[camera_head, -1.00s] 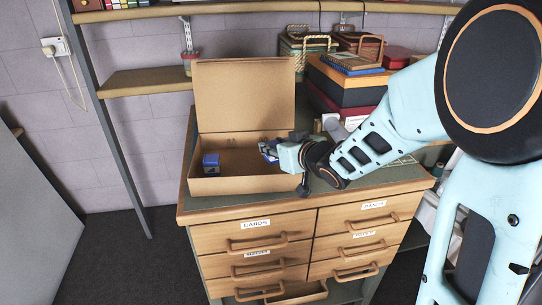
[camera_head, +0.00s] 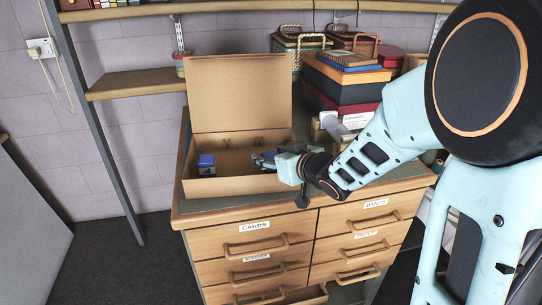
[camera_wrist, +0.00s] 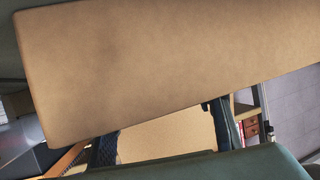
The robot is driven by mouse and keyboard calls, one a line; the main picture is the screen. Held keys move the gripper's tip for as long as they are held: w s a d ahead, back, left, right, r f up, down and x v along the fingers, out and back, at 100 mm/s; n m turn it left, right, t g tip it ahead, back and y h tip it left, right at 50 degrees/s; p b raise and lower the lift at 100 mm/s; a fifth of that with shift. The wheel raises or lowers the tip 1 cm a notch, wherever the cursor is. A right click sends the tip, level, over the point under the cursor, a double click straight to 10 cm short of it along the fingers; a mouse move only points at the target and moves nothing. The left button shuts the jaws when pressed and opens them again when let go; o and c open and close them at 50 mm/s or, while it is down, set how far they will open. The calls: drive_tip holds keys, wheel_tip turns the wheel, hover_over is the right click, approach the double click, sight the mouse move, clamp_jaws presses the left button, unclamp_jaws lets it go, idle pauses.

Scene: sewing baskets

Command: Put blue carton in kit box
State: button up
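The kit box is an open cardboard box (camera_head: 240,185) on the cabinet top, with its lid (camera_head: 238,92) standing up at the back. A small blue carton (camera_head: 206,164) with a pale lower part rests inside, near the left wall. My gripper (camera_head: 262,160) reaches in over the right side of the box, low down and apart from this carton. In the wrist view, its two dark fingers (camera_wrist: 163,135) stand wide apart with only brown cardboard showing between them. The fingertips are partly hidden, and I see no clear object between them.
The wooden drawer cabinet (camera_head: 255,247) has labelled drawers, one lower drawer partly out. Stacked boxes (camera_head: 345,88) and baskets (camera_head: 299,43) stand behind and right of the kit box. A shelf (camera_head: 135,83) is on the left. The box's middle floor is clear.

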drive_tip(key=shift+s+d+r, duration=0.1)
drive_tip(key=shift+r, duration=0.2)
drive_tip(key=p+v, duration=0.3)
drive_tip(key=v, duration=0.7)
drive_tip(key=shift+s+d+r+p, duration=0.15)
drive_tip(key=shift+s+r+p, duration=0.05)
drive_tip(key=shift+p, duration=0.1)
drive_tip(key=shift+s+d, duration=0.2)
drive_tip(key=shift+s, duration=0.3)
drive_tip(key=shift+r, duration=0.1)
